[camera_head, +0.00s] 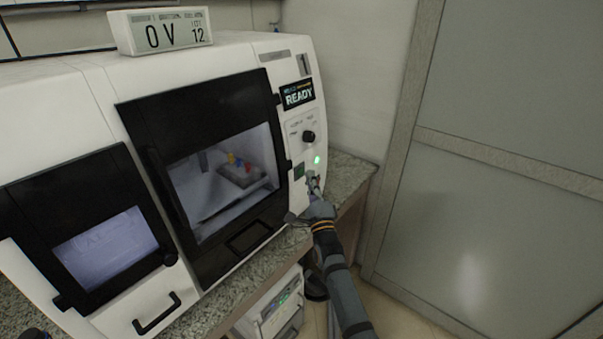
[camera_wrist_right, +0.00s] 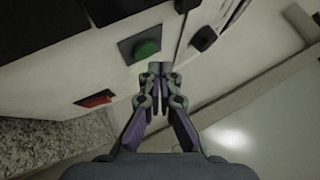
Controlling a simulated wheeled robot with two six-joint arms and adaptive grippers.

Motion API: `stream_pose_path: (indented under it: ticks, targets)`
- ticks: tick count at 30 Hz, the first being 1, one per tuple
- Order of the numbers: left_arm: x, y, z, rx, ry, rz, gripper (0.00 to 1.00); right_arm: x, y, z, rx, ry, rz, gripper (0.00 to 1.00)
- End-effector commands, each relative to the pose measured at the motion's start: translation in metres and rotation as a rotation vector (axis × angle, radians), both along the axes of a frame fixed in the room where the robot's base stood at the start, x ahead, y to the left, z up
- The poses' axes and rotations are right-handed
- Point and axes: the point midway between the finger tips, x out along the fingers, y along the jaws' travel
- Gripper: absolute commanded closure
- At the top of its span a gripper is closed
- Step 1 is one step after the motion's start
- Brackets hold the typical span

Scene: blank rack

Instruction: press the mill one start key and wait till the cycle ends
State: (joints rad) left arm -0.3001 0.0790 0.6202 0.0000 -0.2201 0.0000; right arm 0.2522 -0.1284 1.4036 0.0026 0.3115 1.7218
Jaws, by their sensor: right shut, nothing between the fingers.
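The mill (camera_head: 95,95) is a white machine with a black-framed window, standing on a stone counter. Its display (camera_head: 298,93) reads READY, and a small green lamp (camera_head: 317,160) glows below a black knob. A green key (camera_wrist_right: 146,48) on a dark square plate shows in the right wrist view; the plate also shows in the head view (camera_head: 299,170). A red key (camera_wrist_right: 95,99) sits lower left of it. My right gripper (camera_wrist_right: 157,68) is shut and empty, its tips just below and right of the green key in that view. Contact with the key cannot be told. My left gripper is not in view.
Behind the mill window lie small coloured pieces (camera_head: 238,160) on a grey block. A display box (camera_head: 160,31) reading "OV 12" stands on top of the mill. A grey panelled door (camera_head: 500,90) stands at the right. A white unit (camera_head: 275,308) sits under the stone counter (camera_head: 355,172).

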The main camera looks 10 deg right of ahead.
Motion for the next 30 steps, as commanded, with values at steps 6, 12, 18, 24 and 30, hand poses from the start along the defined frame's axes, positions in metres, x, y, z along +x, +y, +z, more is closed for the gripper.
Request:
stream_pose_path:
  ticks: [6, 12, 18, 24, 30]
  targets:
    - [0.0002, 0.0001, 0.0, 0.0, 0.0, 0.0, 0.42, 0.0, -0.0001, 0.0, 0.0, 0.0, 0.0, 1.0]
    - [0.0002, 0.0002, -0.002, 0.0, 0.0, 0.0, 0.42, 0.0016, 0.0012, -0.0007, 0.0, 0.0, 0.0, 1.0]
    - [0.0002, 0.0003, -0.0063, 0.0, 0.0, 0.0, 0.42, 0.0066, 0.0054, -0.0013, 0.002, 0.0, 0.001, 1.0]
    - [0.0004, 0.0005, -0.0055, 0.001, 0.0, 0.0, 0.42, 0.0066, 0.0054, -0.0003, 0.001, 0.0, 0.0, 1.0]
    - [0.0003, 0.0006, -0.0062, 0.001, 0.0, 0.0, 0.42, 0.0072, 0.0057, -0.0005, 0.001, 0.0, 0.0, 1.0]
